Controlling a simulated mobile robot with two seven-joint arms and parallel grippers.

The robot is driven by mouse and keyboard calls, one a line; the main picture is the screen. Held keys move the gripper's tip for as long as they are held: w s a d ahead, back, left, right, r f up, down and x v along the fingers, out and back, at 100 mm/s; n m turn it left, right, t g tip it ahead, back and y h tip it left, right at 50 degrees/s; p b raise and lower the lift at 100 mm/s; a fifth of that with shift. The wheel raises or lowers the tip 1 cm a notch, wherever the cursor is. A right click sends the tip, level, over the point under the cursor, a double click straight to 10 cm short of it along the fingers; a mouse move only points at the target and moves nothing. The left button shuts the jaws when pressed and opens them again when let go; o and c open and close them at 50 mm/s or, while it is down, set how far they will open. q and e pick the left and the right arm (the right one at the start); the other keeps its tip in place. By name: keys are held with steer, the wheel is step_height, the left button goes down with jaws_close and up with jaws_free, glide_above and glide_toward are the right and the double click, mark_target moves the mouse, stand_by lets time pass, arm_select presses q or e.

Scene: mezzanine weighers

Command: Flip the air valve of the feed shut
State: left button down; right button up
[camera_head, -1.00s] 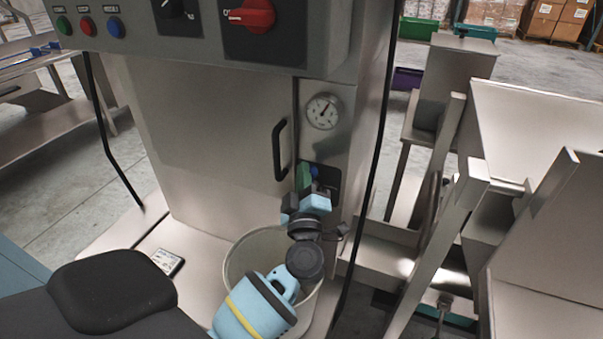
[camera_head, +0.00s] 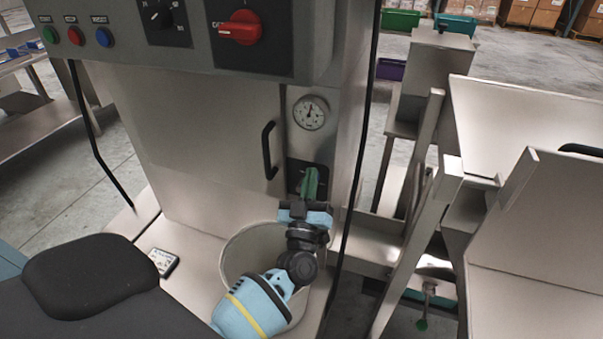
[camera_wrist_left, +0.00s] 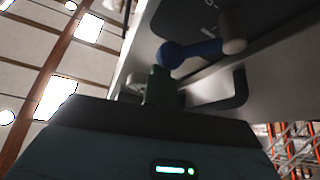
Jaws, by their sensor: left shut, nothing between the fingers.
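The air valve's black plate (camera_head: 293,173) is on the steel cabinet front, below the round gauge. In the left wrist view the valve's blue lever (camera_wrist_left: 195,50) shows with a rounded end and a pale grey hub. My left gripper (camera_head: 310,183) is shut and empty, its green fingers in front of the plate. They hide the lever in the head view. In the left wrist view the green fingers (camera_wrist_left: 158,87) are close to the lever's rounded end; I cannot tell if they touch. My right gripper is not in view.
A pressure gauge (camera_head: 310,112) sits above the valve and a black door handle (camera_head: 268,150) to its left. A control box with a red switch (camera_head: 240,27) overhangs above. A pale bucket (camera_head: 235,252) stands below my left wrist. Steel frames (camera_head: 440,190) stand at right.

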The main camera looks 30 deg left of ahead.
arm_select(q)
steer(key=d+f+m+h, duration=0.1)
steer(key=m+h, duration=0.2)
steer(key=m, duration=0.1)
steer(key=d+f+m+t+h, duration=0.1)
steer(key=m+h, duration=0.2)
steer(key=m, duration=0.2)
steer(key=d+f+m+h+p, duration=0.1)
steer(key=f+m+h, duration=0.1)
steer(key=m+h, duration=0.1)
steer(key=shift+w+m, duration=0.4)
steer(key=shift+m, duration=0.4)
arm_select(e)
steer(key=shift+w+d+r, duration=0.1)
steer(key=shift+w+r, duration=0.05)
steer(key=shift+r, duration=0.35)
